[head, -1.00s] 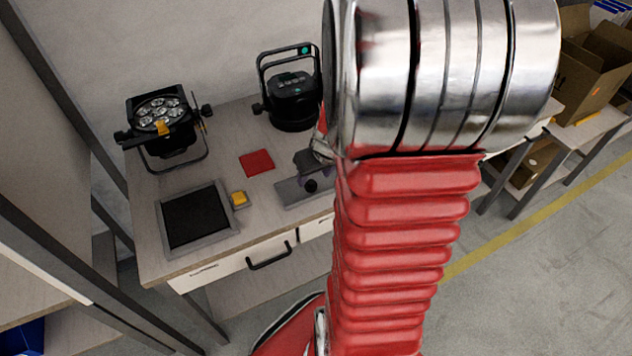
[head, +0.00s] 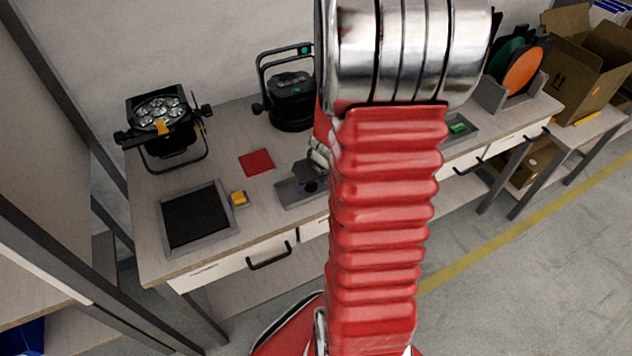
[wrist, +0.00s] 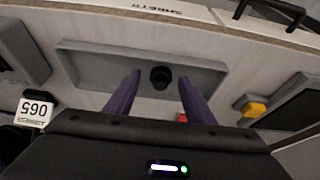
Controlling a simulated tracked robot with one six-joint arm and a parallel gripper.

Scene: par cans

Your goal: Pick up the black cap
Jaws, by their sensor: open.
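The black cap (wrist: 161,76) stands in a shallow grey tray (wrist: 90,62) in the wrist view. My gripper (wrist: 160,90) has its two purple fingers apart, one on each side of the cap in that view, with clear gaps to it. The fingers hold nothing. In the head view my gripper (head: 312,180) is low over the grey tray (head: 290,195) on the bench, and my arm hides the tray's right part. I cannot make out the cap clearly there.
A dark-centred grey tray (head: 195,218) and a yellow block (head: 239,198) lie left of the cap's tray. A red cloth (head: 257,162) lies behind. Two black lamps, one with lit-looking lenses (head: 160,115) and one upright (head: 290,100), stand at the back.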

